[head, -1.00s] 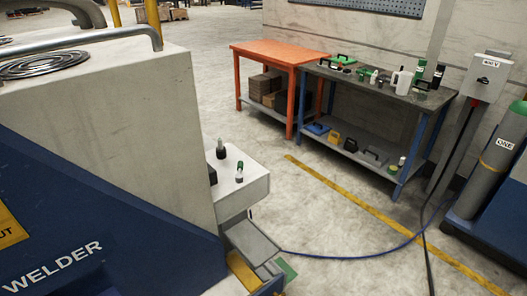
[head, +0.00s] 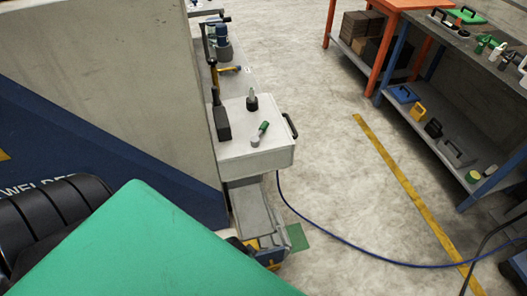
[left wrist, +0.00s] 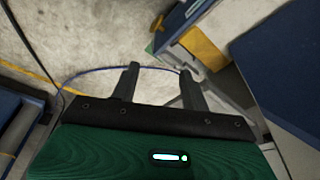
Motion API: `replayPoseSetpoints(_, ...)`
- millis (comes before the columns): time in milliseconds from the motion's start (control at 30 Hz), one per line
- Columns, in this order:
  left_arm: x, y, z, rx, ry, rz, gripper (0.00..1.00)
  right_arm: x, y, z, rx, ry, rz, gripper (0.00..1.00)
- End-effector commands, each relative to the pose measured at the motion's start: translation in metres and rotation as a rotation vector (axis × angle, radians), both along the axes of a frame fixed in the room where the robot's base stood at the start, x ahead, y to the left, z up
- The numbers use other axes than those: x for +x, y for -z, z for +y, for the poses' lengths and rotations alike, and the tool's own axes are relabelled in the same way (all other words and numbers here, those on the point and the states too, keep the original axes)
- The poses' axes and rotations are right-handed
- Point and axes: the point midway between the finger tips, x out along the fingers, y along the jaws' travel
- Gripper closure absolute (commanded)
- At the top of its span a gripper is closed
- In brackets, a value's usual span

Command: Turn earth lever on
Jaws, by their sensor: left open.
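A pale box (head: 258,163) at the welder's side carries small fittings on its top. These are a black lever-like piece (head: 221,122), a dark-based knob with a pale stem (head: 252,100) and a small green-topped lever (head: 263,129). No earth label is readable, so I cannot tell which is the earth lever. My left gripper (left wrist: 159,70) is open and empty in the left wrist view, with floor and a blue cable beyond its fingers. A green part of my own arm fills the lower left of the head view; its fingers are hidden there. My right gripper is out of view.
The blue-and-grey welder (head: 110,120) blocks the left. A blue cable (head: 330,238) runs over the floor from the box's lower part. Benches (head: 460,110) stand at the right. The floor between box and benches is clear, with a yellow line (head: 408,188).

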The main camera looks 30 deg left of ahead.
Motion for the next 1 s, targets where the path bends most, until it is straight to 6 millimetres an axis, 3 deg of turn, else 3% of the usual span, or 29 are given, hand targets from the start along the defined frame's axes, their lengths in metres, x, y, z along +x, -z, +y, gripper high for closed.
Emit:
replayPoseSetpoints(33,0.003,-0.024,0.0,-0.002,-0.001,-0.013,0.54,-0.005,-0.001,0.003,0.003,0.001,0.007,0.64)
replayPoseSetpoints(100,0.005,-0.051,0.0,-0.002,-0.003,-0.021,0.54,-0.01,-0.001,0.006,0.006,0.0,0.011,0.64)
replayPoseSetpoints(267,0.007,-0.102,0.0,-0.003,-0.005,-0.038,0.54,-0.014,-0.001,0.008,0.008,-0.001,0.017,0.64)
replayPoseSetpoints(500,0.018,-0.17,-0.001,-0.01,0.004,-0.052,0.54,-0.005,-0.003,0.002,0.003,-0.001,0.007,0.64)
replayPoseSetpoints(767,0.055,-0.178,-0.004,-0.012,0.022,-0.021,0.54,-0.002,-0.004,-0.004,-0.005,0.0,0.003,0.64)
replayPoseSetpoints(1000,0.112,-0.172,0.0,0.008,0.028,0.02,0.54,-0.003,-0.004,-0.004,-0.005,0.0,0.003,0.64)
